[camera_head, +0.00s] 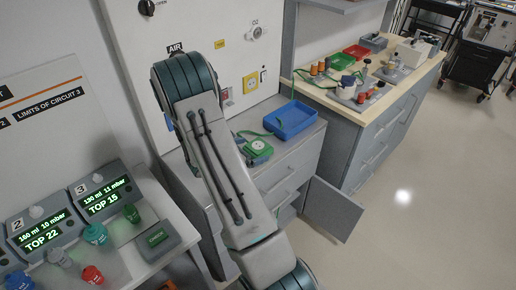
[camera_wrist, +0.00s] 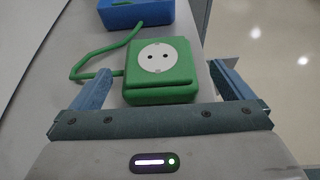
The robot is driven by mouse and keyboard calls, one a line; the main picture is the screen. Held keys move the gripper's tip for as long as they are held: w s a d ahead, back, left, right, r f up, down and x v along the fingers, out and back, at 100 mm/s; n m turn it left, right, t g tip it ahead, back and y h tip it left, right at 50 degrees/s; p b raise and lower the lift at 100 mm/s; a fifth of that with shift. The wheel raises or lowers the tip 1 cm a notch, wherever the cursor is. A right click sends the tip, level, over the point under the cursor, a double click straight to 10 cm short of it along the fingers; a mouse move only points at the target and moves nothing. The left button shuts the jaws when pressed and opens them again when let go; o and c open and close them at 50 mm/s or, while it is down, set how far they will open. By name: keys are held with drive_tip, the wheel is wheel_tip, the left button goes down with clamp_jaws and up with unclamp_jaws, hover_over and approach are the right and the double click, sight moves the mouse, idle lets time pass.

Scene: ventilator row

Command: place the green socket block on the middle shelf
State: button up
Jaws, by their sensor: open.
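The green socket block (camera_wrist: 160,93) has a round white socket face and a green cord looping off its left side. In the wrist view it lies on a grey top, between the two blue-grey fingers of my open gripper (camera_wrist: 160,75), with visible gaps on both sides. Whether the fingers are low enough to flank it, I cannot tell. In the head view the block (camera_head: 258,148) sits on the low grey cabinet top, beside my arm, and my gripper is hidden. I cannot make out which surface is the middle shelf.
A blue tray (camera_head: 294,119) stands just beyond the block. The low cabinet's grey door (camera_head: 334,208) hangs open below, sticking out over the floor. A wood-topped counter (camera_head: 349,112) with trays and small parts stands at the right. Ventilator displays (camera_head: 103,198) are at the left.

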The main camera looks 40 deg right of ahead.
sight(254, 147)
drive_tip(key=p+x, duration=0.1)
drive_tip(key=x, duration=0.3)
drive_tip(key=shift+d+r, duration=0.1)
drive_tip(key=c, duration=1.3)
drive_tip(key=shift+w+r, duration=0.1)
drive_tip(key=shift+c, duration=0.8)
